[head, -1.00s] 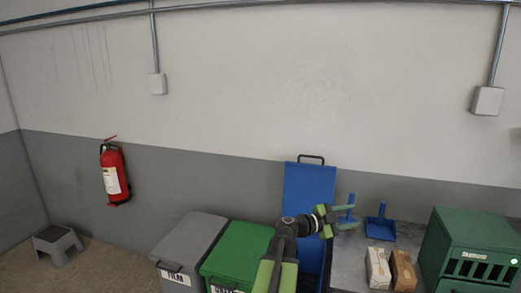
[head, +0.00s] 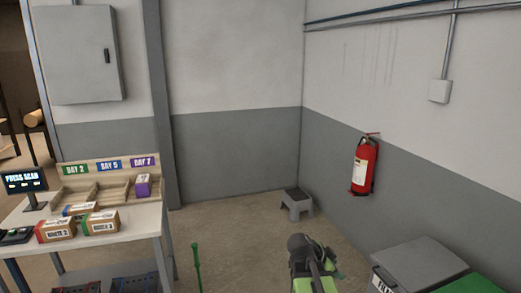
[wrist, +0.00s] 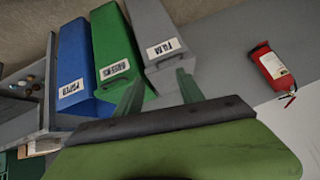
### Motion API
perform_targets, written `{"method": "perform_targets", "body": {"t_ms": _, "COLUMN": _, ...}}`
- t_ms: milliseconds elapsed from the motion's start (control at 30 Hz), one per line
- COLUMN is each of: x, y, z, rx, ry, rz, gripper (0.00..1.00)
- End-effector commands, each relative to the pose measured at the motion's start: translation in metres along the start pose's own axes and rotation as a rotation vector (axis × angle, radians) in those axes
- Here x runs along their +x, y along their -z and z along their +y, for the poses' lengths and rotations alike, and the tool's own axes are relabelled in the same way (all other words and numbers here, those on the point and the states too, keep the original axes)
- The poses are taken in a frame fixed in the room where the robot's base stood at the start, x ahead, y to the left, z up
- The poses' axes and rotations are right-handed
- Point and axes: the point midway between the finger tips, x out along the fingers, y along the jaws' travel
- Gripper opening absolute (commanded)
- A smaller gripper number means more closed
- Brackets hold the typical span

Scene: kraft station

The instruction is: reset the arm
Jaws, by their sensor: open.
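My arm shows at the bottom of the head view, folded and pointing away from me. My gripper appears in the wrist view (wrist: 160,92) with its two green fingers spread apart and nothing between them. Beyond the fingers in that view stand a blue bin (wrist: 75,62), a green bin (wrist: 110,40) and a grey bin labelled FILM (wrist: 150,22). The fingers touch none of them as far as I can tell.
A table (head: 130,222) on the left holds boxes and a sorting rack (head: 105,192). A red fire extinguisher (head: 364,165) hangs on the right wall. Floor between table and stool is mostly clear.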

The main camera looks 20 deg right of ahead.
Motion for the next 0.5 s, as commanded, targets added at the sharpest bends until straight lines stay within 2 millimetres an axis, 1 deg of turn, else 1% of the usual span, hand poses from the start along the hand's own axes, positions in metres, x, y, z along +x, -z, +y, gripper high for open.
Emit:
{"method": "perform_targets", "body": {"t_ms": 33, "x": -0.022, "y": -0.041, "z": -0.008, "rx": -0.111, "ry": 0.024, "rz": -0.069, "gripper": 0.45}}
{"method": "perform_targets", "body": {"t_ms": 67, "x": -0.034, "y": -0.064, "z": -0.011, "rx": -0.184, "ry": 0.037, "rz": -0.113, "gripper": 0.45}}
{"method": "perform_targets", "body": {"t_ms": 100, "x": -0.051, "y": -0.095, "z": -0.012, "rx": -0.288, "ry": 0.054, "rz": -0.175, "gripper": 0.45}}
{"method": "perform_targets", "body": {"t_ms": 133, "x": -0.064, "y": -0.118, "z": -0.012, "rx": -0.372, "ry": 0.070, "rz": -0.223, "gripper": 0.45}}
{"method": "perform_targets", "body": {"t_ms": 167, "x": -0.077, "y": -0.141, "z": -0.009, "rx": -0.463, "ry": 0.086, "rz": -0.275, "gripper": 0.45}}
{"method": "perform_targets", "body": {"t_ms": 200, "x": -0.095, "y": -0.170, "z": -0.003, "rx": -0.597, "ry": 0.112, "rz": -0.352, "gripper": 0.45}}
{"method": "perform_targets", "body": {"t_ms": 233, "x": -0.107, "y": -0.191, "z": 0.004, "rx": -0.712, "ry": 0.136, "rz": -0.419, "gripper": 0.45}}
{"method": "perform_targets", "body": {"t_ms": 300, "x": -0.122, "y": -0.217, "z": 0.022, "rx": -0.944, "ry": 0.197, "rz": -0.562, "gripper": 0.45}}
{"method": "perform_targets", "body": {"t_ms": 400, "x": -0.141, "y": -0.240, "z": 0.038, "rx": -1.221, "ry": 0.315, "rz": -0.696, "gripper": 0.45}}
{"method": "perform_targets", "body": {"t_ms": 500, "x": -0.149, "y": -0.248, "z": 0.045, "rx": -1.413, "ry": 0.403, "rz": -0.741, "gripper": 0.45}}
